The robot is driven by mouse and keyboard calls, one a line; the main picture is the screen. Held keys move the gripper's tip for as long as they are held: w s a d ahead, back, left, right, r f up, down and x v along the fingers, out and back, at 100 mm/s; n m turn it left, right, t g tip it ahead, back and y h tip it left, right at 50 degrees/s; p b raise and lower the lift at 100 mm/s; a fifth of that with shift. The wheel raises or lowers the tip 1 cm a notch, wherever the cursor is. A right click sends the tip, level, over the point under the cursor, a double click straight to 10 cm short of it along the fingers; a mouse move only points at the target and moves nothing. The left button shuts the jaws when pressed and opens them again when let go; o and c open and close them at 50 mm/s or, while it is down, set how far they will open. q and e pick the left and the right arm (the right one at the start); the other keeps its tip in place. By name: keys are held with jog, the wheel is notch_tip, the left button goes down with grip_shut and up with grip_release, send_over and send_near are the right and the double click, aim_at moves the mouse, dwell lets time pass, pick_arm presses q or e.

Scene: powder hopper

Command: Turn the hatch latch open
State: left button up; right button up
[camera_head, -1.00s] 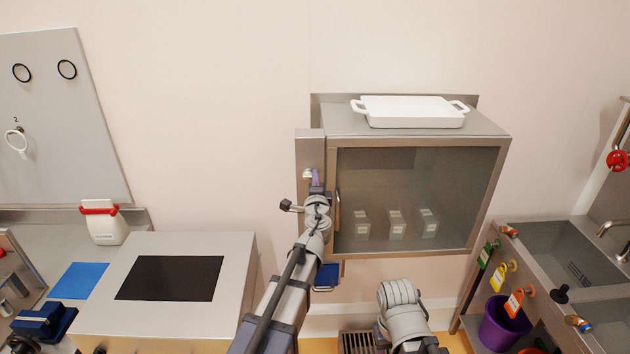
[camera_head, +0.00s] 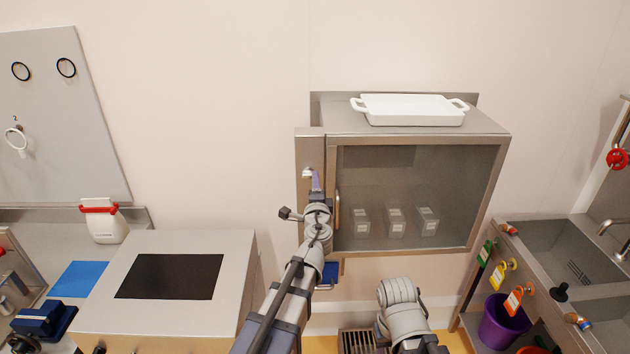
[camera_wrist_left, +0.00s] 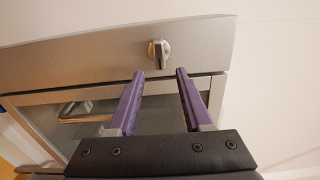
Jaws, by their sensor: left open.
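The hatch (camera_head: 410,200) is a steel wall box with a glass door and a vertical handle (camera_head: 338,208) on the door's left side. Its latch (camera_head: 307,173) is a small metal knob on the steel strip left of the door. In the left wrist view the latch (camera_wrist_left: 159,52) lies just beyond the fingertips, roughly in line with the gap. My left gripper (camera_head: 314,178) is at the strip, close to the latch; its purple fingers (camera_wrist_left: 160,74) are open with nothing between them. Whether a finger touches the latch I cannot tell. The right gripper is not clearly seen.
A white tray (camera_head: 412,110) sits on top of the hatch, and several clear containers (camera_head: 395,222) stand behind the glass. A steel box with a black top panel (camera_head: 170,277) is at left. A sink (camera_head: 570,255) with coloured tags is at right.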

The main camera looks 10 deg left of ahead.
pick_arm(q)
jog(key=v, duration=0.4)
jog(key=s+f+n+g+y+b, duration=0.2)
jog(key=s+f+n+g+b, duration=0.5)
jog(key=f, duration=1)
jog(key=s+d+f+n+g+h, duration=0.1)
jog(key=s+d+f+g+h, duration=0.1)
jog(key=s, duration=0.5)
jog(key=s+d+f+n+g+h, duration=0.1)
jog(key=s+d+f+g+h, duration=0.1)
jog(key=s+d+f+g, duration=0.3)
jog(key=s+d+f+n+g+h+b, duration=0.1)
jog(key=s+d+f, duration=0.4)
jog(key=s, duration=0.5)
jog(key=d+n+g, duration=0.1)
jog(key=g, duration=0.1)
jog(key=shift+f+g+h, duration=0.3)
jog(key=shift+f+h, duration=0.1)
jog(key=shift+w, duration=0.1)
